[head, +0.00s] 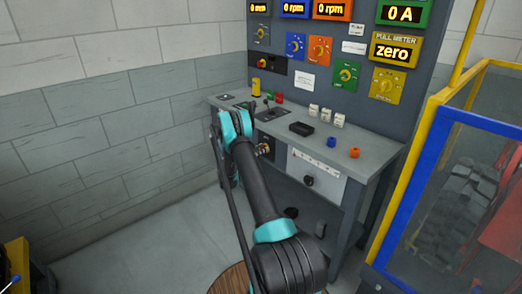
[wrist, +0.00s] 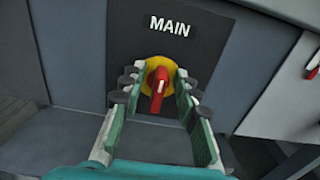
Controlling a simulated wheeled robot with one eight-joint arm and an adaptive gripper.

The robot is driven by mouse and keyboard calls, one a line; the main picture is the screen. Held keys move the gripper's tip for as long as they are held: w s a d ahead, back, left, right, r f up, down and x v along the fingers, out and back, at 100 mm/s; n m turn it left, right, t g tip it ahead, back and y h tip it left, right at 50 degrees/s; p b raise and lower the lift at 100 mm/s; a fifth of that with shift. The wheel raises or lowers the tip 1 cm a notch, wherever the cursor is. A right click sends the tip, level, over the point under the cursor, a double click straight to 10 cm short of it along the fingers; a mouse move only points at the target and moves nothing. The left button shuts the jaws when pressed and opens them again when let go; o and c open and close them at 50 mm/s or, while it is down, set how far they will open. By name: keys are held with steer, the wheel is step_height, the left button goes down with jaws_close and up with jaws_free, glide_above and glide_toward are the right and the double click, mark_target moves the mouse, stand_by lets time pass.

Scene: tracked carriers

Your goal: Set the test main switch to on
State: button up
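The main switch (wrist: 158,88) is a red handle on a round yellow plate, under white MAIN lettering on a dark panel. In the wrist view its handle stands nearly upright, leaning slightly. My gripper (wrist: 157,86) is open, with one finger on each side of the handle. Gaps show between the handle and both fingers; how deep the fingertips reach is hard to tell. In the head view my arm runs down to the front of the bench, and my gripper's fingers are hidden there.
The control bench (head: 376,160) carries levers, small blocks, and blue and orange knobs. A white drawer-like panel (head: 315,177) with a black knob is to the right below its top. A blue and yellow framed cage (head: 428,150) stands at right. Open floor lies at left.

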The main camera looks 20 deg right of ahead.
jaws_close()
stand_by(0.4)
steer(key=m, duration=0.4)
steer(key=shift+s+m, duration=0.25)
steer(key=shift+m, duration=0.15)
steer(key=shift+s+d+f+m, duration=0.1)
steer(key=shift+f+m, duration=0.1)
steer(key=shift+m, duration=1.95)
steer(key=shift+s+a+f+m, duration=0.1)
steer(key=shift+f+m, duration=0.1)
steer(key=shift+m, duration=1.9)
steer(key=shift+s+d+f+m, duration=0.1)
steer(key=shift+f+m, duration=0.1)
steer(key=shift+m, duration=1.95)
